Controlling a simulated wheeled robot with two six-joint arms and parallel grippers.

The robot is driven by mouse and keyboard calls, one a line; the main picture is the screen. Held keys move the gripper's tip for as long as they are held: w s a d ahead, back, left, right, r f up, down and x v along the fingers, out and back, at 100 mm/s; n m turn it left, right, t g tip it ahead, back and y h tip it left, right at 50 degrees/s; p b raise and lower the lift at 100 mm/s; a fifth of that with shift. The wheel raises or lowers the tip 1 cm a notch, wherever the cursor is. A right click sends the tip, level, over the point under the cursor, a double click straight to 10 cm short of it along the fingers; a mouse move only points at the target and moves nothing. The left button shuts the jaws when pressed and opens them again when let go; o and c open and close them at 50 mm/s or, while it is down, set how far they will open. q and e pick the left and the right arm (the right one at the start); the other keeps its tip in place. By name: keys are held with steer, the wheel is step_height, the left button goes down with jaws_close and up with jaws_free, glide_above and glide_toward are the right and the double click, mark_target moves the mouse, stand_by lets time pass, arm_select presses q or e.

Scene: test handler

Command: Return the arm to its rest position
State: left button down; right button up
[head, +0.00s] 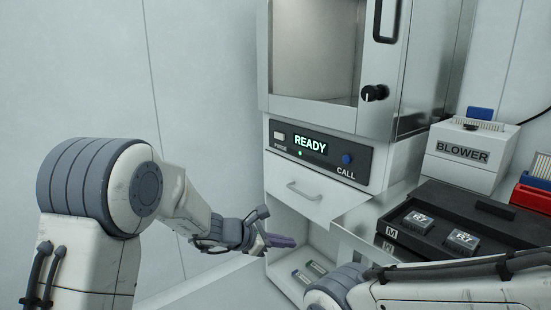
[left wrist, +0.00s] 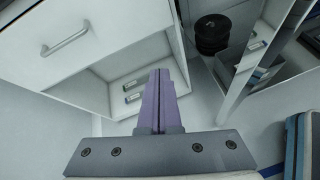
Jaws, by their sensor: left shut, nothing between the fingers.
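My left gripper (head: 280,241) is shut and empty in the head view, in front of the open lower compartment of the test handler (head: 318,158). In the left wrist view its purple fingers (left wrist: 158,85) are together, with nothing between them. They point toward the lower compartment, below a drawer (left wrist: 90,40) with a bar handle. My left arm comes in from the left of the head view. My right arm crosses the bottom right of the head view; its gripper is out of view.
The handler's display reads READY. A black tray (head: 490,216) with two R7 chips (head: 418,221) is at the right, before a white BLOWER box (head: 462,155) and red and blue bins. Small labelled parts (left wrist: 132,90) lie in the lower compartment. The left wall side is clear.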

arm_select(q)
steer(key=s+a+f+m+g+y, duration=0.2)
steer(key=s+a+f+m+y, duration=0.25)
steer(key=s+a+m, duration=0.6)
steer(key=s+a+f+m+g+y, duration=0.25)
steer(key=s+a+m+y, duration=0.35)
steer(key=s+a+m, duration=0.45)
steer(key=s+d+r+m+p, duration=0.2)
steer(key=s+d+r+p, duration=0.2)
steer(key=r+p, duration=0.6)
steer(key=s+d+r+m+g+h+p, duration=0.1)
steer(key=s+d+r+m+p, duration=0.2)
steer(key=r+p, duration=0.8)
steer(key=s+d+r+m+p, duration=0.2)
steer(key=s+d+r+p, duration=0.4)
steer(key=r+p, duration=0.5)
steer(key=shift+s+d+r+m+g, duration=0.35)
steer(key=shift+s+r, duration=0.3)
steer(key=shift+r, duration=2.35)
